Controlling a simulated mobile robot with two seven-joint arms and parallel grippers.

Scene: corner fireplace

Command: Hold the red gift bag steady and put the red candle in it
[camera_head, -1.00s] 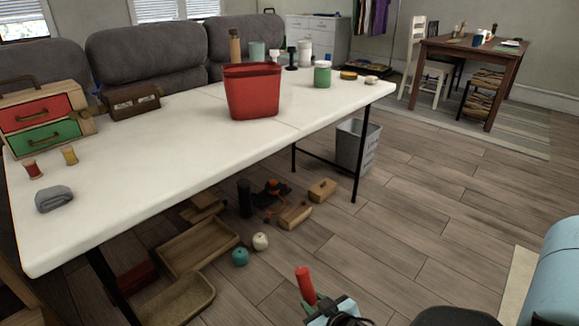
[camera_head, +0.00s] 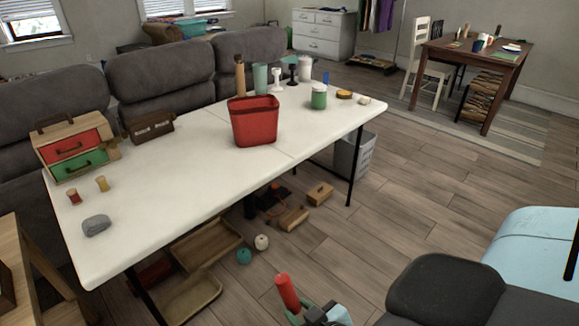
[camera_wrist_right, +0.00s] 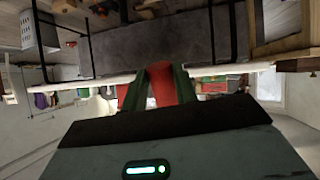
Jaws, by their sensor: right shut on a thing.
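The red gift bag (camera_head: 254,122) stands upright and open-topped on the white table (camera_head: 190,158), near its middle. My right gripper (camera_head: 297,308) is low in front of the table, at the bottom of the head view. It is shut on the red candle (camera_head: 287,291), which sticks up and tilts a little left. In the right wrist view the candle (camera_wrist_right: 161,84) sits between the two dark green fingers (camera_wrist_right: 158,92). The gripper and candle are well apart from the bag. My left gripper is not in view.
Jars and bottles, including a green jar (camera_head: 319,97), stand behind and right of the bag. A drawer box (camera_head: 75,150), small spools and a grey cloth (camera_head: 96,225) are at the table's left. Wooden trays (camera_head: 207,245) lie on the floor below.

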